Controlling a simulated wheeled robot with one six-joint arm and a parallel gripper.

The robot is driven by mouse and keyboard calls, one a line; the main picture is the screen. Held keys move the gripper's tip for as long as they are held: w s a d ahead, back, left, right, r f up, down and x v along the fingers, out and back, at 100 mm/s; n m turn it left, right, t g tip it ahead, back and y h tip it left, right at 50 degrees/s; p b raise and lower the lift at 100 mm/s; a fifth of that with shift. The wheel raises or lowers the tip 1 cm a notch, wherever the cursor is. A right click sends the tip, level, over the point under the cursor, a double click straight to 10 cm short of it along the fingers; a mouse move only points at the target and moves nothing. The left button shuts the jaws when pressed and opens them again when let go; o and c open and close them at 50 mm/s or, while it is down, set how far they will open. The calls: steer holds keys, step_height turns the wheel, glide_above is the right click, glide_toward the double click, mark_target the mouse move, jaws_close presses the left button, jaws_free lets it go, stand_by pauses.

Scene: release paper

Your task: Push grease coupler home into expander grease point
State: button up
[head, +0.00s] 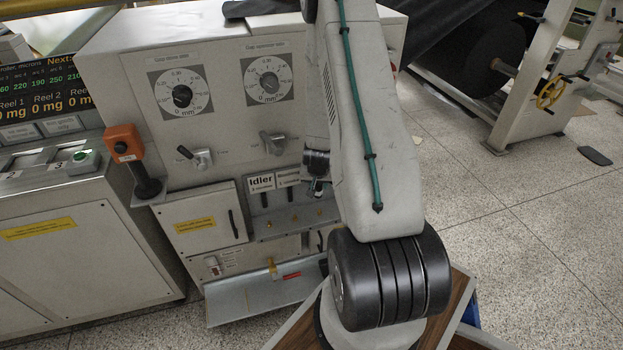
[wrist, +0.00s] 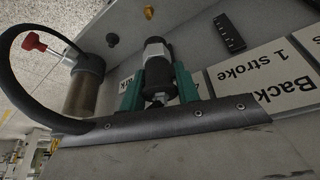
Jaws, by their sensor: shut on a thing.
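My gripper (wrist: 158,76) has green fingers on both sides of the grease coupler (wrist: 154,50), a dark cylinder with a pale band, and is shut on it. A black hose (wrist: 12,62) loops at the left of the wrist view. Beyond the coupler's tip is a brass grease point (wrist: 148,12), apart from it in the picture. In the head view my gripper (head: 317,187) is small and partly hidden by my arm, in front of the panel. Brass points (head: 293,217) sit along the panel's lower ledge. No expander label is readable, so I cannot tell which point is the expander's.
Labels reading Idler (head: 261,183) and "Back... 1 stroke" (wrist: 275,75) are on the panel. A metal cylinder (wrist: 83,88) and red knob (wrist: 34,42) are at the wrist view's left. A sloping tray (head: 245,300) juts out below the panel. Open floor (head: 480,220) lies right.

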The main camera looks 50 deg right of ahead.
mark_target(320, 197)
steer(key=shift+s+d+f, duration=0.1)
steer(key=shift+d, duration=0.25)
steer(key=shift+s, duration=0.1)
steer(key=shift+f, duration=2.9)
steer(key=shift+f, duration=1.95)
steer(key=o, duration=1.1)
steer(key=shift+o, duration=0.2)
steer(key=shift+a+r, duration=0.1)
steer(key=v, duration=0.7)
steer(key=shift+a+r, duration=0.15)
steer(key=shift+r, duration=0.1)
